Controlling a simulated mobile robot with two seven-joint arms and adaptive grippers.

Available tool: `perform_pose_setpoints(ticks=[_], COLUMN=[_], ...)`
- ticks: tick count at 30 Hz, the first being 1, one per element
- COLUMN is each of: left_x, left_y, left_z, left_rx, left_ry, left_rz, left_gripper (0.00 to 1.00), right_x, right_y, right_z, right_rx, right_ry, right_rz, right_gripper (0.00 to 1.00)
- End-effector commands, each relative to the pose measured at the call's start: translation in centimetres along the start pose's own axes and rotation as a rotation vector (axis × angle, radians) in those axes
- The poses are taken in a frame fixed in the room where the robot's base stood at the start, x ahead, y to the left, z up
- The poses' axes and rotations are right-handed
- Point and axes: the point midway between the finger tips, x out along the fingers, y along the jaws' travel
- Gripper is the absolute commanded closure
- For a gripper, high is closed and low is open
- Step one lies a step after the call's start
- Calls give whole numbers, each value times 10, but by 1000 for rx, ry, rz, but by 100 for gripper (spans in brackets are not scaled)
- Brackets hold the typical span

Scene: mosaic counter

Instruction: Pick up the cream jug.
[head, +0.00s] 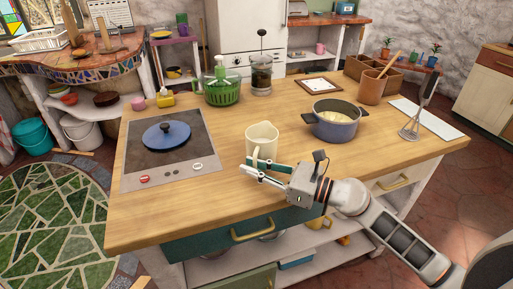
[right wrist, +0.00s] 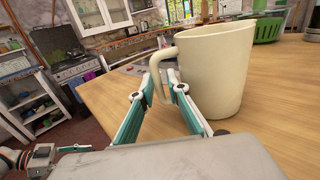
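The cream jug (head: 264,137) stands upright on the wooden counter, in front of the blue pot and right of the hob. It fills much of the right wrist view (right wrist: 212,72), with its handle on the left side. My right gripper (head: 249,172) is at the handle, low on the near side of the jug. In the right wrist view its two fingers (right wrist: 163,82) stand on either side of the handle with a small gap between them. Contact with the handle is unclear. My left gripper (right wrist: 72,149) shows small at the lower left; its finger opening is unclear.
A hob with a blue lid (head: 167,135) is left of the jug. The counter's front is clear.

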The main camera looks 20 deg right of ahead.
Motion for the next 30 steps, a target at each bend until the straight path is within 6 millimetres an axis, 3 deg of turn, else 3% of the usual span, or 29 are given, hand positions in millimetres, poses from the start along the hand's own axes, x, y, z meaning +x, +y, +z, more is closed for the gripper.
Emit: perform_pose_setpoints(ticks=[3, 5, 20, 26, 30], left_x=[-1, -2, -4, -9, -16], left_y=[1, 2, 2, -2, -4], left_z=[4, 6, 0, -15, -30], left_rx=[0, 0, 1, 3, 4], left_ry=[-8, -12, -4, 7, 15], left_rz=[2, 3, 2, -1, -3], left_gripper=[60, 60, 60, 60, 60], right_x=[0, 0, 0, 0, 0], right_y=[0, 0, -1, -1, -1], right_z=[-1, -1, 6, 29, 58], right_rx=[0, 0, -4, -9, -10], right_ry=[1, 1, -3, -5, -6], right_rz=[0, 0, -1, 0, 0], right_gripper=[84, 100, 100, 100, 100])
